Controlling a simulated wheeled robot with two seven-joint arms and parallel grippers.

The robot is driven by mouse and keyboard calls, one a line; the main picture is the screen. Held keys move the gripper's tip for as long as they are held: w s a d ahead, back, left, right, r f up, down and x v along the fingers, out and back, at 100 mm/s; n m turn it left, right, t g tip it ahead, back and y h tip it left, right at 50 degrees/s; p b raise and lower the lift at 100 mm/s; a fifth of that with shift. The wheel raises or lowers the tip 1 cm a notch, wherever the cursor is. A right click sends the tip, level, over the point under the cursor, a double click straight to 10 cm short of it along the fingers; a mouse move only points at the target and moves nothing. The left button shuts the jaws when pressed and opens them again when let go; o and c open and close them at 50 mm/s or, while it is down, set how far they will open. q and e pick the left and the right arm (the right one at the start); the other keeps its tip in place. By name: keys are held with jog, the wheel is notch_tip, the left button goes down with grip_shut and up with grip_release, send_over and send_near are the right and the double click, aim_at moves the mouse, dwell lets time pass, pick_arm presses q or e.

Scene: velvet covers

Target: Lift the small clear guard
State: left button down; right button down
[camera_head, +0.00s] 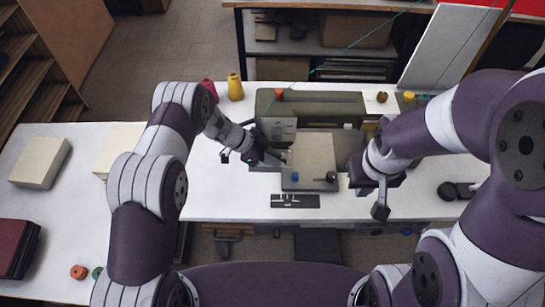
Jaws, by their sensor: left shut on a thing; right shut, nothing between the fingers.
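A green-grey machine (330,103) stands on the white worktable, with a pale flat plate (312,158) in front of it. My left gripper (284,159) reaches in from the left and is shut at the left edge of this plate. It holds something small, seemingly the small clear guard, whose outline is too small and see-through to make out. My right gripper (378,197) is shut and empty, to the right of the plate and apart from it.
A yellow thread cone (235,87) and a red one (210,90) stand left of the machine. A black slotted bar (295,201) lies at the table's front. Pale blocks (40,162) and dark red covers (14,248) lie on the left table. The white table (225,195) left of the bar is clear.

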pick_arm(q)
jog(key=shift+r, duration=0.1)
dwell(0.3)
jog(key=c, duration=1.2)
grip_release()
jog(key=shift+w, duration=0.1)
jog(key=b+v, duration=0.2)
jog(key=v, duration=1)
jog(key=shift+a+r+b, duration=0.2)
jog(key=shift+b, duration=0.15)
jog(key=shift+w, duration=0.1)
